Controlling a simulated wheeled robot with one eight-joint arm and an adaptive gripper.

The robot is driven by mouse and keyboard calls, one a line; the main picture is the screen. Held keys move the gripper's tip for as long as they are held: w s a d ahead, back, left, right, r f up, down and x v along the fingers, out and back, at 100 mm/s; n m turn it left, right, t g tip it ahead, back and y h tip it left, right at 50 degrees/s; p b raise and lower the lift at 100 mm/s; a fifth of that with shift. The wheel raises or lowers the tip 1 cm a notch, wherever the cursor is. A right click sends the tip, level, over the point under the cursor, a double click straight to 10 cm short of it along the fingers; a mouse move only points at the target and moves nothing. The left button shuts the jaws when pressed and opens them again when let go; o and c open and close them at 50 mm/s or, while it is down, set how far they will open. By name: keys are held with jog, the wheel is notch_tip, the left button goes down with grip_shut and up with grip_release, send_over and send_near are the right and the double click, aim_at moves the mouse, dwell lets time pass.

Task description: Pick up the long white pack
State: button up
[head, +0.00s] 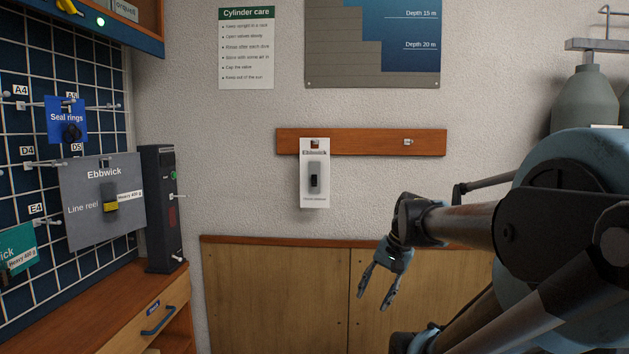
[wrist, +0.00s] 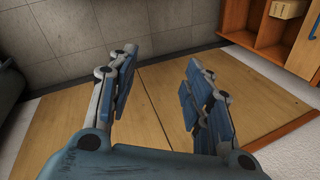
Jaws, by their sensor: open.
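The long white pack (head: 314,188) hangs upright on a wooden rail on the wall, near the middle of the head view. It is a tall white card marked Ebbwick with a dark item in its clear front. My gripper (head: 374,305) is to the right of the pack and lower, pointing down in front of the wood panelling. It is open and empty. In the wrist view the two fingers of my gripper (wrist: 158,95) stand apart with nothing between them. The pack does not show in the wrist view.
The wooden rail (head: 370,141) has an empty peg (head: 407,142) at its right. A wooden drawer unit (head: 150,310) stands below. Grey cylinders (head: 585,100) stand at right.

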jog(key=w+a+r+m+y, duration=0.3)
jog(key=w+a+r+m, duration=0.1)
jog(key=w+r, duration=0.3)
jog(key=m+y, duration=1)
jog(key=y, duration=0.1)
send_near(321, 167)
jog(key=shift+g, duration=0.4)
jog(key=a, duration=0.7)
jog(key=shift+w+a, duration=0.1)
jog(key=shift+w, duration=0.2)
jog(key=shift+s+a+f, duration=0.1)
jog(key=shift+a, duration=1.2)
jog(key=shift+s+a, duration=0.1)
jog(key=shift+a, duration=1.2)
jog(key=shift+c, duration=0.2)
grip_shut()
